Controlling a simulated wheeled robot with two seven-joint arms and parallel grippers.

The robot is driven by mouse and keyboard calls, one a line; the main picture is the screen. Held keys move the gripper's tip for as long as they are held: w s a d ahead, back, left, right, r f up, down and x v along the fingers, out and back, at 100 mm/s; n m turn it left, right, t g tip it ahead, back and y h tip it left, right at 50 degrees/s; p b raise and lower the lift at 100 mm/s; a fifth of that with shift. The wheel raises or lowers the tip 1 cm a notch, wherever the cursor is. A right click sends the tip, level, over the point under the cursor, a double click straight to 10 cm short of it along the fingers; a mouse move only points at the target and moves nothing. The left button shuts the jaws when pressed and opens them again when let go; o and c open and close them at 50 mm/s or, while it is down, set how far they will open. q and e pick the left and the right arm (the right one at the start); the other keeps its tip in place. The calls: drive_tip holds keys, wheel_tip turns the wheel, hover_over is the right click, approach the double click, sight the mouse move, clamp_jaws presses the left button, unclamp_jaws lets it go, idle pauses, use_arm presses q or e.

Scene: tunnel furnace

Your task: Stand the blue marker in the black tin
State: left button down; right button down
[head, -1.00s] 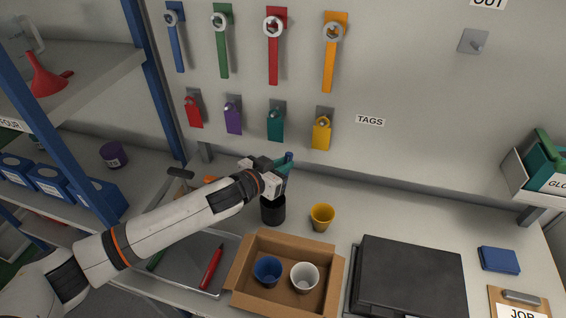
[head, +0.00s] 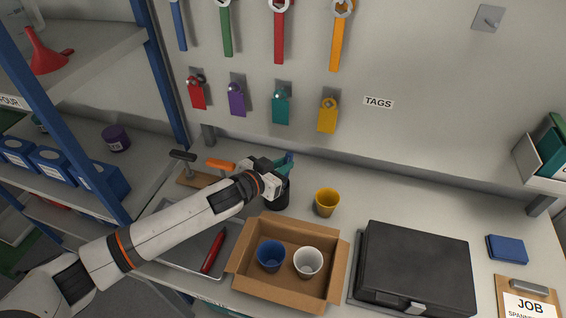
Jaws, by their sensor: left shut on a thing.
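I cannot tell whether the marker's lower end is inside the tin. The tin stands upright on the bench. My right gripper is not in view.
A yellow cup (head: 327,203) stands just right of the tin. A cardboard box (head: 241,271) with a blue and a white cup is in front. A grey tray (head: 189,259) with a red marker (head: 213,251) lies left, and a black case (head: 417,262) right.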

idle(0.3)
use_arm(q)
drive_tip(key=c, duration=1.3)
unclamp_jaws()
drive_tip(key=shift+f, duration=0.1)
drive_tip(key=shift+b+v, duration=0.9)
drive_tip(key=shift+v, duration=5.15)
